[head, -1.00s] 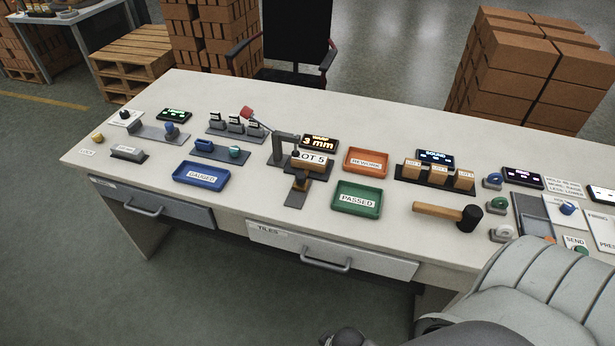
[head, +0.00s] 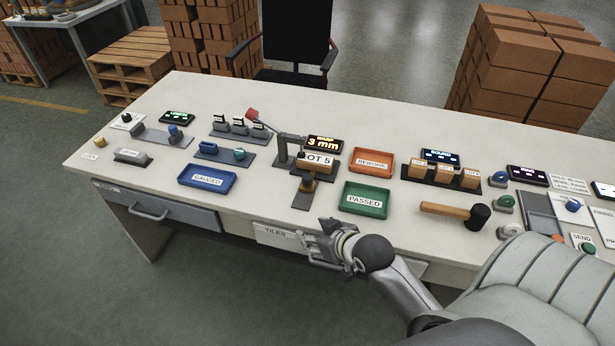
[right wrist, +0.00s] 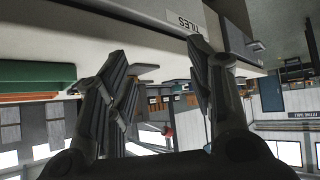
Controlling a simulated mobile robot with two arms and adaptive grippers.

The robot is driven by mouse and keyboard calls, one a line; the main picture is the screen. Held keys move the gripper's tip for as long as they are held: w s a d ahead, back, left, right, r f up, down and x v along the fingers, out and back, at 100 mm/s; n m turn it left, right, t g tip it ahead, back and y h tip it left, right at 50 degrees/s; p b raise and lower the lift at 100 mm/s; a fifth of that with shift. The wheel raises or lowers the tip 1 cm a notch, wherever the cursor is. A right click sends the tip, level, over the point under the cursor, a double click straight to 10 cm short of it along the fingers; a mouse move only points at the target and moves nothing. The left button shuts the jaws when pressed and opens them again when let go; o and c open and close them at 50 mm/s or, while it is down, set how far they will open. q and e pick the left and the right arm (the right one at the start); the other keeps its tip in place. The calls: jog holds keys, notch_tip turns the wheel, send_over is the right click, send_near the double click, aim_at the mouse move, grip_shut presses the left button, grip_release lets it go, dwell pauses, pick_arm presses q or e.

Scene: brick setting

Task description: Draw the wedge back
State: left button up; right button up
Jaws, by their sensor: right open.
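The wedge appears to be the small brown piece with a dark knob (head: 308,184) on a short grey track (head: 302,201), at the front of the gauge stand (head: 283,150) in the head view. Its tip lies close to or under the tile marked LOT 5 (head: 318,161); the exact contact is too small to tell. My right gripper (head: 325,238) is in front of the desk edge by the TILES drawer (head: 268,234), apart from the wedge. In the right wrist view its fingers (right wrist: 158,62) are spread with nothing between them. My left gripper is out of view.
The display (head: 324,143) reads 3 mm. A green PASSED tray (head: 383,209), an orange REWORK tray (head: 389,166) and a blue GAUGED tray (head: 188,182) flank the stand. A mallet (head: 440,210) lies right. Bare desk lies between the track and front edge.

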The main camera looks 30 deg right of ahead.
aim_at(308, 178)
jog(key=w+d+r+t, duration=0.1)
jog(key=w+d, duration=0.1)
jog(key=w+d+r+m+t+h, duration=0.1)
jog(key=w+d+r, duration=0.1)
jog(key=w+d, duration=0.1)
jog(key=w+d+r+t, duration=0.1)
jog(key=w+d, duration=0.1)
jog(key=shift+w+d+r+m+t, duration=0.2)
jog(key=shift+d+m+t, duration=0.1)
jog(key=shift+d, duration=0.1)
jog(key=x, duration=1)
jog(key=shift+w+d, duration=0.1)
jog(key=shift+w, duration=0.1)
grip_shut()
